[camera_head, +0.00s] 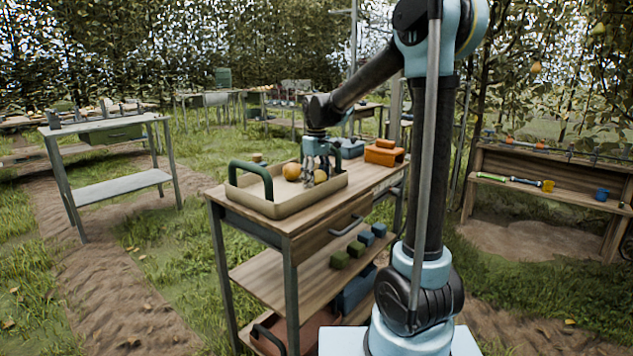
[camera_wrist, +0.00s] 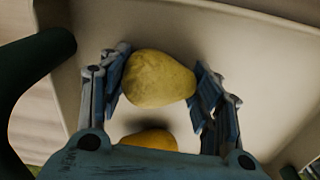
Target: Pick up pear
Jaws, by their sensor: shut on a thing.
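A yellow pear (camera_wrist: 160,79) sits between the two fingers of my gripper (camera_wrist: 160,88) in the wrist view, with a finger pad against each side. A second yellow pear (camera_wrist: 150,140) lies close by, partly hidden by my gripper's body. Both are over the pale floor of a beige tray (camera_wrist: 245,45) with dark green handles. In the head view my gripper (camera_head: 321,172) points down into the tray (camera_head: 285,207) on the wooden workbench. A yellow pear (camera_head: 291,171) shows just left of the fingers. Whether the held pear touches the tray floor is hard to tell.
Orange boxes (camera_head: 384,152) and a blue box (camera_head: 350,148) stand behind the tray on the bench. Small green and blue blocks (camera_head: 357,248) lie on the shelf below. A grey table (camera_head: 110,130) stands apart at left, and a wooden tool bench (camera_head: 550,185) at right.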

